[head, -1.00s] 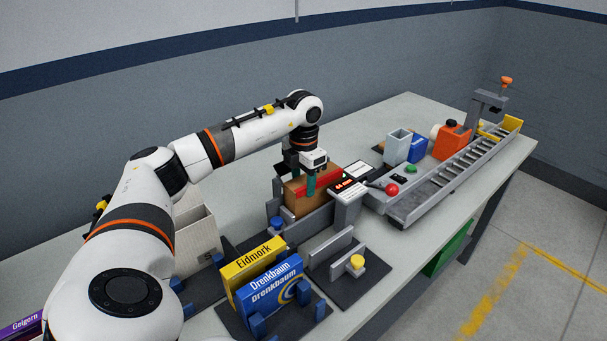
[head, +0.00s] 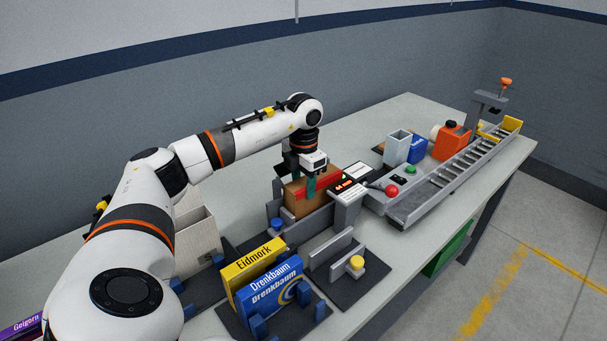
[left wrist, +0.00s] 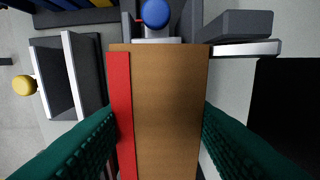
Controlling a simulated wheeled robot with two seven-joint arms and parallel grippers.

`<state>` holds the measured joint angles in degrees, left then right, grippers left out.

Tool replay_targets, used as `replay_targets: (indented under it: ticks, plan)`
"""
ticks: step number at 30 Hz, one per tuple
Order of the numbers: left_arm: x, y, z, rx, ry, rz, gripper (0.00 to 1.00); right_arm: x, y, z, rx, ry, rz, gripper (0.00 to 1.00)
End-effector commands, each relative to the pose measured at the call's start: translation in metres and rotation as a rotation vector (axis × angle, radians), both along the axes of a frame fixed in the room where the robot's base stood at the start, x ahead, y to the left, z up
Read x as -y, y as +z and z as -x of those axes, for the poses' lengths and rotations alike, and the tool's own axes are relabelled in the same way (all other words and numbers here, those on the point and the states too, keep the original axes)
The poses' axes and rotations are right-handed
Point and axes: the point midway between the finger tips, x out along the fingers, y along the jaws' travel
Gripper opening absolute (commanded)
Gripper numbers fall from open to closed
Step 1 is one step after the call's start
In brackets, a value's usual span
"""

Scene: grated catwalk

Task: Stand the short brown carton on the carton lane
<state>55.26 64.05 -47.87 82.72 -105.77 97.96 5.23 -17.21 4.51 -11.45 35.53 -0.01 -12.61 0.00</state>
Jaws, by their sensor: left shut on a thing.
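The brown carton (head: 300,203) has a red strip along one upper edge. It stands upright in or just above a grey-walled lane with a blue knob (head: 277,224); its base is hidden by the lane wall, so I cannot tell whether it touches down. My left gripper (head: 308,184) is over the carton, its green fingers shut on its two long sides. In the left wrist view the carton (left wrist: 170,110) lies between the fingers, with the blue knob (left wrist: 155,13) beyond its end. My right gripper is not in view.
A lane with a yellow knob (head: 356,262) is nearer the table's front edge. Yellow (head: 252,262) and blue (head: 272,289) cartons stand left of it. A grey device (head: 347,206) stands close beside the held carton. A conveyor (head: 455,172) runs along the right.

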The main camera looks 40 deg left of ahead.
Motion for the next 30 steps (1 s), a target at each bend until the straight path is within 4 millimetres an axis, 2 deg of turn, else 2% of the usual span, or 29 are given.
replay_targets:
  ticks: [6, 7, 11, 12, 26, 30]
  plan:
    - [0.000, 0.000, 0.000, 0.001, 0.000, 0.000, 0.22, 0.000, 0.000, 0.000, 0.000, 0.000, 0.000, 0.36]
    - [0.000, 0.000, 0.000, 0.001, 0.000, 0.000, 0.47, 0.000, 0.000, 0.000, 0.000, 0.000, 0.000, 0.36]
    - [0.000, 0.000, 0.000, 0.001, 0.000, 0.000, 0.68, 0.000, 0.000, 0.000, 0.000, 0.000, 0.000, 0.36]
    - [0.000, 0.000, 0.000, 0.001, 0.000, 0.000, 0.70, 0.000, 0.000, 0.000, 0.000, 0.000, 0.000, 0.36]
    - [-0.002, 0.001, 0.000, 0.003, 0.004, -0.004, 0.70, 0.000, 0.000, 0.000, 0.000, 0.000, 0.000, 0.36]
    - [-0.002, 0.010, -0.001, 0.009, 0.004, -0.004, 0.70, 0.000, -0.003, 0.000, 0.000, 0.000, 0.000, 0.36]
